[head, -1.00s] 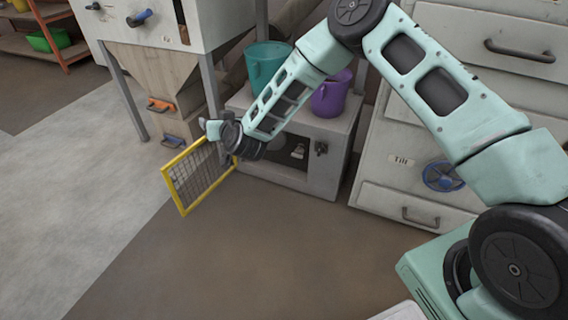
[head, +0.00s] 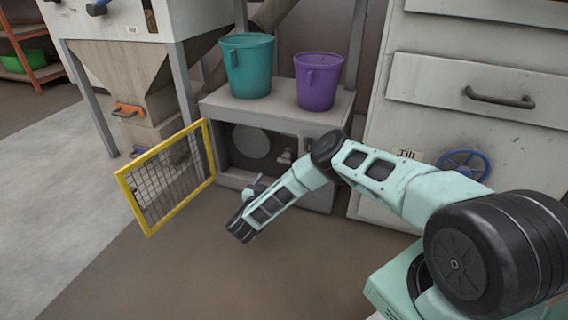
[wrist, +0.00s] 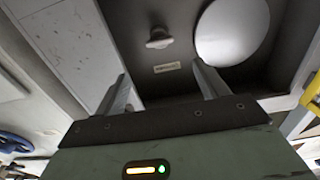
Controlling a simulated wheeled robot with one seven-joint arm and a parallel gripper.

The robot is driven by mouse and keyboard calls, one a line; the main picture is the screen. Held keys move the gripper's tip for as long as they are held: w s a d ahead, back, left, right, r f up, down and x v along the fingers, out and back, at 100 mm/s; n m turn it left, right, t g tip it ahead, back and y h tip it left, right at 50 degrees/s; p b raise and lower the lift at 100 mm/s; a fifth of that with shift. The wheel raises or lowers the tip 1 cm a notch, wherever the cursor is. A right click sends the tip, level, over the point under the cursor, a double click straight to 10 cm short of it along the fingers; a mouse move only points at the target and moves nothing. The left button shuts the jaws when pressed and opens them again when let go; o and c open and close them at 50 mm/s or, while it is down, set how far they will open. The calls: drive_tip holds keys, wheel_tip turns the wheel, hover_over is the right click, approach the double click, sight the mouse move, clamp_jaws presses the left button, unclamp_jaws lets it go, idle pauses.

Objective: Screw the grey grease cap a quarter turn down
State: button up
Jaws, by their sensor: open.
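The grey grease cap (wrist: 159,38) is a small winged knob on the dark back wall inside the cabinet, seen in the wrist view beyond my fingertips. In the head view it appears as a small grey knob (head: 285,157) inside the open cabinet bay. My gripper (wrist: 160,78) is open and empty, its two fingers spread below the cap in the wrist picture and apart from it. In the head view my gripper (head: 257,186) is small and partly hidden by my wrist, in front of the bay.
A yellow-framed mesh door (head: 148,229) stands open left of the bay. Inside, a pale round disc (wrist: 233,32) and a small label (wrist: 167,67) are near the cap. Teal (head: 247,70) and purple (head: 317,85) buckets stand on the cabinet top (head: 222,101). The floor in front is clear.

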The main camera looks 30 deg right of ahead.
sight(285, 158)
drive_tip(key=b+x, duration=0.8)
drive_tip(key=x, duration=0.6)
drive_tip(key=shift+w+d+f, duration=0.1)
drive_tip(key=shift+f, duration=0.05)
drive_tip(key=shift+w+d+r, duration=0.2)
drive_tip(key=shift+w+d, duration=0.15)
drive_tip(key=shift+d, duration=0.05)
drive_tip(key=c, duration=1)
